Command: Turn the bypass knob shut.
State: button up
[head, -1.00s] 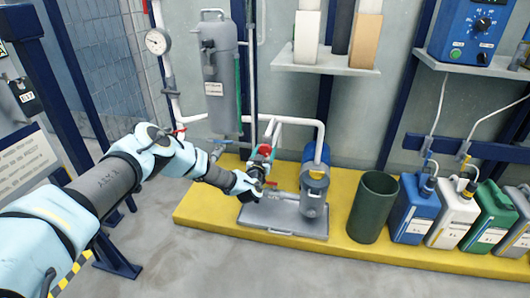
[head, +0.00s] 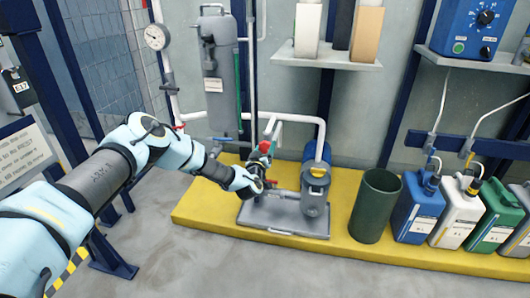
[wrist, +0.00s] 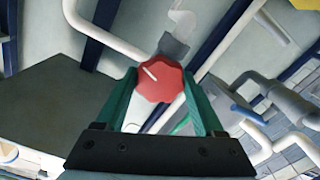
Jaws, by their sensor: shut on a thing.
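The red bypass knob (wrist: 160,83) is lobed and has a white line on its face. In the wrist view it sits between the two green fingers of my gripper (wrist: 163,98), which is shut on it. The white line points to the upper left in that view. In the head view a red part (head: 265,147) shows on the pipework beside the pump. My gripper (head: 262,177) is at that pipework, and its fingers are mostly hidden there.
A grey and blue pump (head: 316,180) stands on a grey base plate (head: 270,225) on the yellow plinth (head: 195,205). A dark green bin (head: 375,205) and several canisters (head: 417,208) stand to the right. A grey filter housing (head: 218,75) hangs behind. White pipes run close to my gripper.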

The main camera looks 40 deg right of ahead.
jog(key=shift+n, duration=0.6)
jog(key=shift+b, duration=0.3)
jog(key=o, duration=1.4)
jog(key=shift+c, duration=0.2)
jog(key=p+v, duration=0.2)
jog(key=v, duration=0.9)
jog(key=shift+f, duration=0.1)
